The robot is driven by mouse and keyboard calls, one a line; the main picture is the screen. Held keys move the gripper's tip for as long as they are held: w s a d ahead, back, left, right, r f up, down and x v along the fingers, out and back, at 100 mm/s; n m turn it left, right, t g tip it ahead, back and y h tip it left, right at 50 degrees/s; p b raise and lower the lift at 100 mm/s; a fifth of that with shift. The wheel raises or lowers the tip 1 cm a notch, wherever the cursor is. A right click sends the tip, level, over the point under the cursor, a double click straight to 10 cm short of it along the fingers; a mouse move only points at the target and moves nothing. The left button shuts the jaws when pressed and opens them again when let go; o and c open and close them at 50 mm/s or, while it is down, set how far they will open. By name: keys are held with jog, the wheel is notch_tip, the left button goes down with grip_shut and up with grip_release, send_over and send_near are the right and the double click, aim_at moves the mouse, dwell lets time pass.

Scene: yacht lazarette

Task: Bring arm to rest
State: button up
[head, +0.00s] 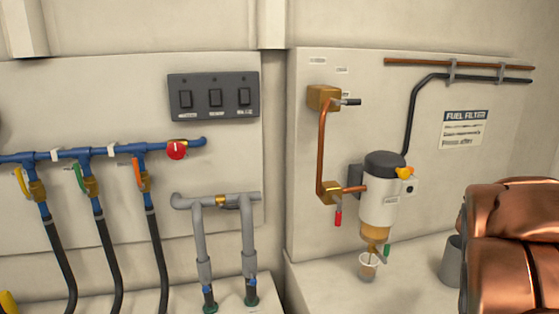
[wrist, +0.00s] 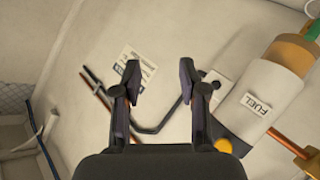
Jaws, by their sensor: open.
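My gripper (wrist: 159,82) shows in the wrist view with its two dark fingers spread apart and nothing between them. In that view it is in front of the pale wall panel, near the fuel filter label (wrist: 138,66) and a black hose. The fuel filter (wrist: 262,100) is to the right of the fingers, apart from them. In the head view, a copper-coloured part of my arm (head: 515,245) fills the lower right corner, and the gripper itself is not seen there.
The fuel filter (head: 380,200) has a small cup (head: 368,265) under it and a grey container (head: 452,262) to its right. A switch panel (head: 213,97), blue manifold (head: 110,152) with coloured levers, and grey pipes (head: 200,235) are on the left.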

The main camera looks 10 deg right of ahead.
jog(key=s+a+f+g+y, duration=0.3)
jog(key=s+a+f, duration=0.3)
jog(key=s+a, duration=0.4)
jog(key=s+a+f+g+y, duration=0.3)
jog(key=s+a+f, duration=0.3)
jog(key=s+a, duration=0.3)
jog(key=s+a+f+g+y, duration=0.2)
jog(key=s+a+f+g, duration=0.3)
jog(key=s+a, duration=0.5)
jog(key=a+f, duration=0.1)
jog(key=a, duration=0.2)
jog(key=shift+s+a+f+g+y, duration=0.25)
jog(key=shift+s+a+g+y, duration=0.05)
jog(key=shift+y, duration=0.1)
